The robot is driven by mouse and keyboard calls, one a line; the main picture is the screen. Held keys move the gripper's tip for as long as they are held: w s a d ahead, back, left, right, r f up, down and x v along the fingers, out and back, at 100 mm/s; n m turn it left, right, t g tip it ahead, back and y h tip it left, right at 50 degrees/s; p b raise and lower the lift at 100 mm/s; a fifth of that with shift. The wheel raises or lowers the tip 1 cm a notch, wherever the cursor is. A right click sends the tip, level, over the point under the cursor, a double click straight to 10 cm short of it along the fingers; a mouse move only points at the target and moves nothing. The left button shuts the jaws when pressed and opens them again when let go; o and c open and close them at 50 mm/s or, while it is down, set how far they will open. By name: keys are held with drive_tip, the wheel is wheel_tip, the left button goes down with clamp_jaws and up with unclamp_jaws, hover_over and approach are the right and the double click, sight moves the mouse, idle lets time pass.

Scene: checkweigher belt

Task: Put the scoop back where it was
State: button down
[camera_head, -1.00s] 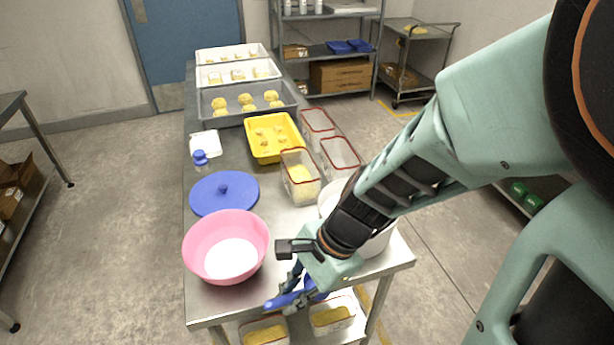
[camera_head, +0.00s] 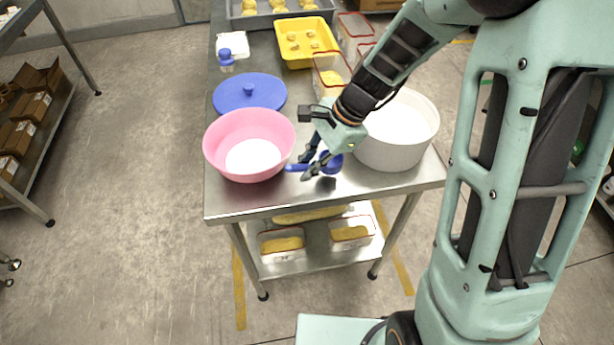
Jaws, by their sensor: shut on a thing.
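The blue scoop (camera_head: 331,163) is at the front of the steel table, between the pink bowl and the white tub. Its handle points left towards the bowl. My gripper (camera_head: 312,166) is shut on the scoop, with its fingers pointing down at the handle. The scoop is low over the tabletop; I cannot tell whether it touches the steel. The pink bowl (camera_head: 222,143) holds white powder and stands to the left. The large white tub (camera_head: 400,150) stands close on the right, its inside partly hidden by my arm.
A blue lid (camera_head: 249,92) lies behind the bowl, with a blue-capped bottle (camera_head: 226,60) beyond it. A yellow tray (camera_head: 306,42) and a clear red-rimmed container (camera_head: 329,78) stand farther back. The table's front edge (camera_head: 270,210) is close to my gripper.

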drive_tip(key=shift+f+b, duration=1)
drive_tip(key=shift+f, duration=0.45)
drive_tip(key=shift+f, duration=0.1)
drive_tip(key=shift+f, duration=0.15)
drive_tip(key=c, duration=2)
unclamp_jaws()
drive_tip(key=shift+o, duration=0.2)
drive_tip(key=p+v, duration=0.1)
drive_tip(key=v, duration=1.1)
drive_tip(key=shift+r, duration=0.25)
